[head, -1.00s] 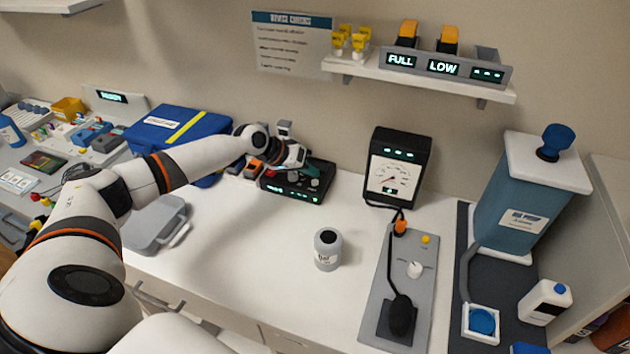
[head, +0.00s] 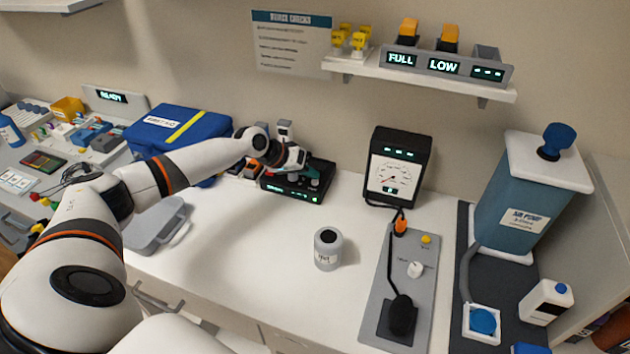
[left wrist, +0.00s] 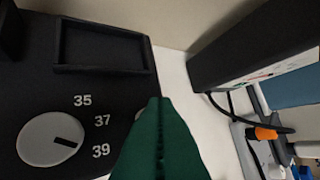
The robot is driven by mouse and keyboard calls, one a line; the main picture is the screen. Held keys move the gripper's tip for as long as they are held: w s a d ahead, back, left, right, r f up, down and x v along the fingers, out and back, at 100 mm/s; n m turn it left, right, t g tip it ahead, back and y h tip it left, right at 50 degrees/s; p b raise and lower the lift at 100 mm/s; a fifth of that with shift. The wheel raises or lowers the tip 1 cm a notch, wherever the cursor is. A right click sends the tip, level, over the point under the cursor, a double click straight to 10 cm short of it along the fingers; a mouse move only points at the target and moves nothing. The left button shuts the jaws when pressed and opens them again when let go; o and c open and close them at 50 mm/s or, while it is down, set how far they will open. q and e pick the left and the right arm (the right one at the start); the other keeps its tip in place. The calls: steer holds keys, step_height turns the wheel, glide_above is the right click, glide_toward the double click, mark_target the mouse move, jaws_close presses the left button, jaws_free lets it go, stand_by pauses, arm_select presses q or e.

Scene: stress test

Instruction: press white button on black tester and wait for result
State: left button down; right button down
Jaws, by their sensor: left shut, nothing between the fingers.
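The black tester (head: 290,191) stands on the white counter near the wall, with green lit marks on its front edge, too small to read. In the left wrist view its black top (left wrist: 35,90) shows a white dial (left wrist: 50,140) beside the numbers 35, 37 and 39, and a shallow recess. My left gripper (head: 308,176) is over the tester's right part. In the left wrist view its green fingers (left wrist: 160,130) are shut together with nothing between them. A pale round piece, possibly the white button, is mostly hidden behind them; contact cannot be told. My right gripper is not in view.
A blue case (head: 178,135) and a grey flat case (head: 158,223) lie left of the tester. A black gauge meter (head: 397,165) stands to its right, a small white jar (head: 328,248) in front. The counter between jar and tester is clear.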

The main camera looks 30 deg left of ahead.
arm_select(q)
steer(key=shift+f, duration=0.5)
stand_by(0.8)
steer(key=shift+r, duration=0.15)
steer(key=shift+r+p, duration=0.55)
steer(key=shift+r, duration=0.2)
step_height(320, 180, up, 5)
steer(key=p, duration=0.4)
stand_by(0.6)
